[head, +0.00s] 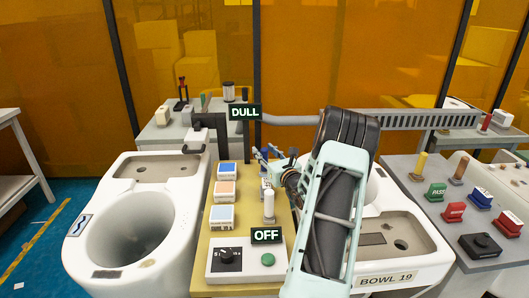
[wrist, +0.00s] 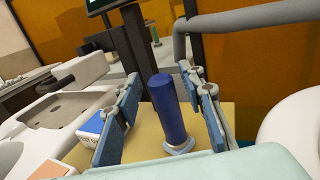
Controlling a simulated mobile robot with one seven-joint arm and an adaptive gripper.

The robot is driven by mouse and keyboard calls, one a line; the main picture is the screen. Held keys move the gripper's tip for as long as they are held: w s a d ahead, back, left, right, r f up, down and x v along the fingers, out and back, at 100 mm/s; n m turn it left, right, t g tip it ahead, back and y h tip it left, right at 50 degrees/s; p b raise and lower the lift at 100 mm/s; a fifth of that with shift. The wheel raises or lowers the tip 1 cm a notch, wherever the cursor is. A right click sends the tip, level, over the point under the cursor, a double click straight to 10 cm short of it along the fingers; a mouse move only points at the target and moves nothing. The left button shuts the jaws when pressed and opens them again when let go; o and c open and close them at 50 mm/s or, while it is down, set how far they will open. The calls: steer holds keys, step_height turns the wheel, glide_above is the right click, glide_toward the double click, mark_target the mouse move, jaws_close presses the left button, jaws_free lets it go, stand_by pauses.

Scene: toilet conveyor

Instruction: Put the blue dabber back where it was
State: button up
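The blue dabber (wrist: 168,108) is a dark blue cylinder in the middle of the wrist view. It stands nearly upright over the yellow board (wrist: 148,145), with a pale ring or base (wrist: 180,147) at its foot. My gripper (wrist: 165,100) has one blue-grey finger on each side of the dabber, with a narrow gap showing on each side. In the head view my gripper (head: 270,157) is over the far part of the yellow board (head: 243,238). My arm and fingers mostly hide the dabber there.
Tiles with blue and orange faces (head: 223,190) line the board's left side. A white peg (head: 268,206) stands nearer, behind a control box (head: 245,260). Toilet bowls flank the board (head: 130,225). A grey pipe (wrist: 240,20) and a dark post (wrist: 140,55) stand behind.

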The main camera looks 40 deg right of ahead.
steer(key=v, duration=1.1)
steer(key=shift+s+a, duration=0.15)
steer(key=shift+s, duration=0.25)
steer(key=shift+w, duration=0.1)
